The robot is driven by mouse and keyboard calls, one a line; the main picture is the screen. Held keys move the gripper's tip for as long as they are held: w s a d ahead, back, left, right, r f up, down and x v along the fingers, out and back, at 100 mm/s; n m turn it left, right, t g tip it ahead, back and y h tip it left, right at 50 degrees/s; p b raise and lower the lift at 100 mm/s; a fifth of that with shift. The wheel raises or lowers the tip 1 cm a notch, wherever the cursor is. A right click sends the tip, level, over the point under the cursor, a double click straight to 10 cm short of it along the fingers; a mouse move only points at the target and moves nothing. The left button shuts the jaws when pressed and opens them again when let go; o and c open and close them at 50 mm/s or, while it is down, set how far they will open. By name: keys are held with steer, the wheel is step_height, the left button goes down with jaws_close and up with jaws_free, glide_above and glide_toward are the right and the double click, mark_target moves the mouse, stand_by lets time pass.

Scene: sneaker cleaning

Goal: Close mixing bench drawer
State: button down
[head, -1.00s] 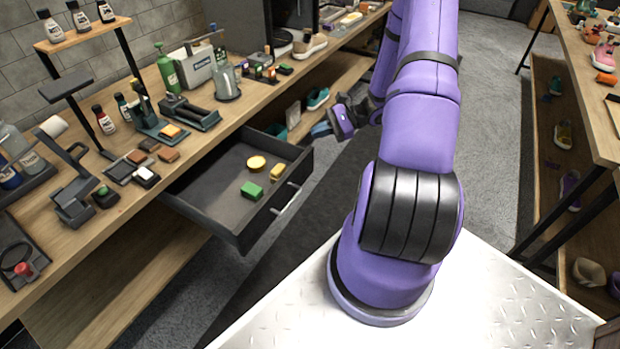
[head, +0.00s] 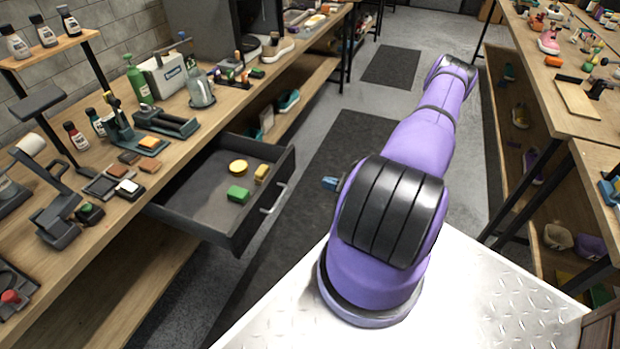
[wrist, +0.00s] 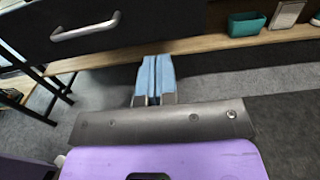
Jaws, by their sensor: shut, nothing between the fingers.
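The mixing bench drawer (head: 225,238) is dark grey and pulled out from the bench on the left in the head view. It holds a green block (head: 237,194), a round yellow sponge (head: 238,167) and a small yellow piece (head: 261,172). Its silver handle (head: 274,199) faces right; the handle (wrist: 86,27) and drawer front (wrist: 150,22) also show at the top left of the wrist view. My gripper (wrist: 153,98) has blue fingers pressed together and empty, apart from the drawer front. In the head view only a blue tip (head: 330,183) shows beside my arm, right of the handle.
The bench top (head: 215,120) carries bottles, brushes and sponges. A lower shelf (head: 290,115) below it holds shoes and a teal bin (wrist: 246,24). Another bench (head: 545,100) stands at the right. The floor aisle with a dark mat (head: 335,150) is clear.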

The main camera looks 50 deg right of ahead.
mark_target(287, 171)
steer(key=x, duration=1.3)
steer(key=shift+w, duration=0.15)
